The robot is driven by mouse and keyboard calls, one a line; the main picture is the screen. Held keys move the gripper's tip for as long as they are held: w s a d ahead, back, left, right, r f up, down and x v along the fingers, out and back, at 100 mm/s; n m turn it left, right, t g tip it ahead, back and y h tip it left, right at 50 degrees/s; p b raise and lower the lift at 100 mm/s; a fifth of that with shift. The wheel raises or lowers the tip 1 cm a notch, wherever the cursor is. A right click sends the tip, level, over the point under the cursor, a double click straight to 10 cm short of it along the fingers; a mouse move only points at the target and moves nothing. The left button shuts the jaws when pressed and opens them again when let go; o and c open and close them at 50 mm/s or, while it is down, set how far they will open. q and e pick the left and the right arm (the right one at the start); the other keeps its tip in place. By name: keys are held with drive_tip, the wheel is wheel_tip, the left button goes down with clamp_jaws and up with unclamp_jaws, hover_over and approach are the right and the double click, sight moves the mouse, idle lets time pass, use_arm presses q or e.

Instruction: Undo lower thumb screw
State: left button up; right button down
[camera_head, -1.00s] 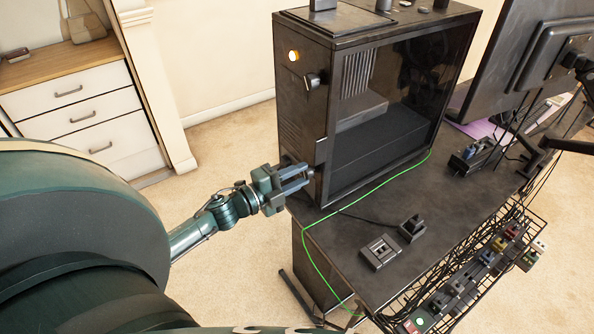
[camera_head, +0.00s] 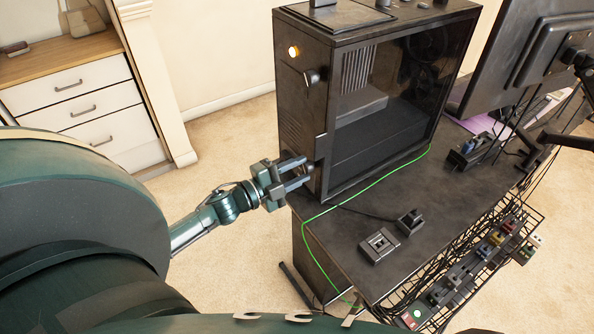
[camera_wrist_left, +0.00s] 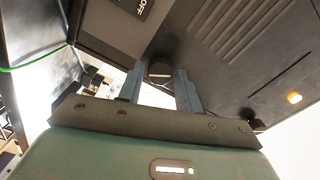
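The black computer case (camera_head: 300,110) stands on the dark desk. The lower thumb screw (camera_head: 311,168) is a small dark knob low on the case's near edge, partly hidden by my gripper in the head view. In the left wrist view, the lower thumb screw (camera_wrist_left: 160,72) shows as a round, slotted knob between my fingertips. My left gripper (camera_head: 306,170) is open, with one finger on each side of the screw; in the left wrist view (camera_wrist_left: 160,75) a small gap shows beside it. The upper thumb screw (camera_head: 311,78) sticks out higher on the case. My right gripper is not in view.
A lit orange button (camera_head: 293,51) is above the upper screw. A green cable (camera_head: 371,185) runs along the desk (camera_head: 335,240) beside the case. Two dark switch blocks, a wire rack (camera_head: 470,262) and a monitor (camera_head: 520,50) are to the right.

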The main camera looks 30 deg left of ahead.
use_arm(q)
drive_tip(key=shift+o, duration=1.4)
drive_tip(key=b+v, duration=0.1)
drive_tip(key=v, duration=1.2)
drive_tip(key=shift+f, duration=0.1)
drive_tip(key=s+d+f+n+g+y+p, duration=0.1)
drive_tip(key=s+d+f+n+g, duration=0.2)
drive_tip(key=d+n, duration=0.4)
drive_tip(key=s+d+f+n+g+y+p, duration=0.1)
drive_tip(key=s+d+f+n+g+y, duration=0.1)
drive_tip(key=d+n, duration=0.6)
drive_tip(key=s+d+f+g, duration=0.1)
drive_tip(key=d+f, duration=0.1)
drive_tip(key=d, duration=0.4)
drive_tip(key=shift+s+d+n+p, duration=0.3)
drive_tip(key=shift+d, duration=0.05)
drive_tip(key=shift+f, duration=0.15)
